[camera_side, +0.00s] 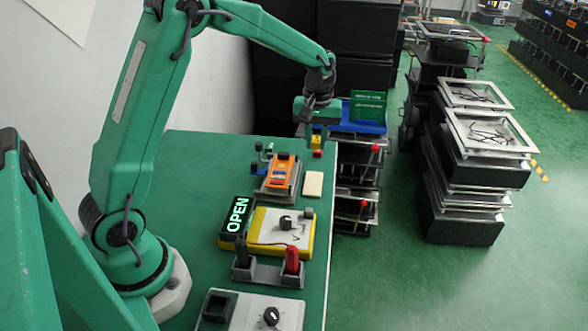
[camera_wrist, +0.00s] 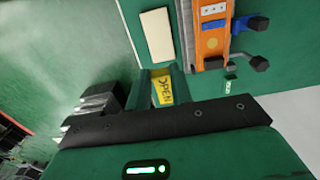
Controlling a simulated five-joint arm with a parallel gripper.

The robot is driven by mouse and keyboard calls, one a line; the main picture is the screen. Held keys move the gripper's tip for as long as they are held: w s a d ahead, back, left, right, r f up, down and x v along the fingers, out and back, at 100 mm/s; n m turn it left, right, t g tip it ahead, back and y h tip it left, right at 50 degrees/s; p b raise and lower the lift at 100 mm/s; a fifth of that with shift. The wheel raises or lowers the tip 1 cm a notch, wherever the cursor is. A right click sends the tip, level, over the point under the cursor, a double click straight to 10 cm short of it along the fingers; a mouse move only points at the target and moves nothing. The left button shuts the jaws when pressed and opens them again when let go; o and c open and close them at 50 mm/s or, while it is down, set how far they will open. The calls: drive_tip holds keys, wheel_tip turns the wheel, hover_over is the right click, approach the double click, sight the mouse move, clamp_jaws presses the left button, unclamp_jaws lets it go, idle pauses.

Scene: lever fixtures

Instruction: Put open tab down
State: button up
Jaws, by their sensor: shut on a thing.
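A yellow tab marked OPEN (camera_wrist: 163,92) shows between the jaws of my gripper (camera_wrist: 158,76) in the wrist view. My gripper is shut on it, and the jaws and the gripper body hide part of the tab. In the side view my gripper (camera_side: 317,138) points down over the far end of the green table (camera_side: 205,160), with the yellow tab (camera_side: 316,141) at its tip. A small red piece (camera_side: 317,154) shows just below the tab. I cannot tell how far the tab is above the table top.
An orange device (camera_side: 281,172) with levers and a beige block (camera_side: 313,184) lie nearer on the table. A yellow-edged meter (camera_side: 285,233) with a lit OPEN sign (camera_side: 237,215) and a holder with black and red probes (camera_side: 268,270) follow. Stacked equipment (camera_side: 358,175) stands beyond the right edge.

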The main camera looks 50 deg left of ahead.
drive_tip(key=s+d, duration=0.8)
drive_tip(key=d, duration=0.5)
hover_over(312, 190)
wheel_tip(312, 190, down, 6)
drive_tip(key=shift+w+f, duration=0.1)
drive_tip(key=shift+f, duration=2)
drive_tip(key=shift+f, duration=0.1)
drive_tip(key=o, duration=0.9)
